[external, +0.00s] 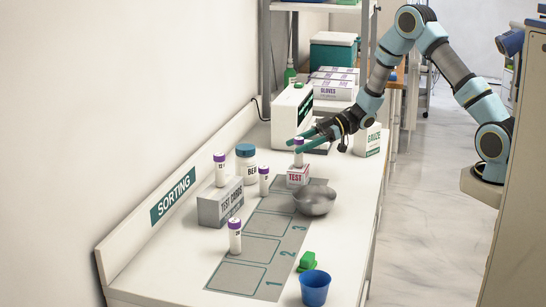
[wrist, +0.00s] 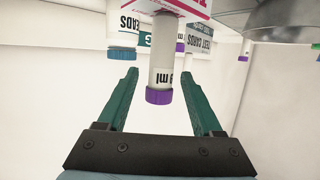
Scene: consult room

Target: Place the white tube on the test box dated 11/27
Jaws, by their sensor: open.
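A white tube with a purple cap (external: 298,158) stands upright on the small white-and-pink TEST box (external: 297,177). My gripper (external: 303,142) is at the height of this tube's upper part. In the wrist view, where things appear upside down, the tube (wrist: 161,75) with "ml" print lies between my two open teal fingers, with a gap on each side. The TEST box (wrist: 178,5) shows at the top edge. Other purple-capped tubes stand on the counter: one near the middle (external: 263,184), one in front (external: 235,240). The date on the box is not legible.
A grey TEST CARDS box (external: 222,206) has a tube (external: 219,173) on or just behind it. A blue-lidded BEADS jar (external: 246,168), metal bowl (external: 314,201), green object (external: 307,262) and blue cup (external: 315,288) are around the numbered grey mat (external: 237,277). A gauze box (external: 367,139) stands behind.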

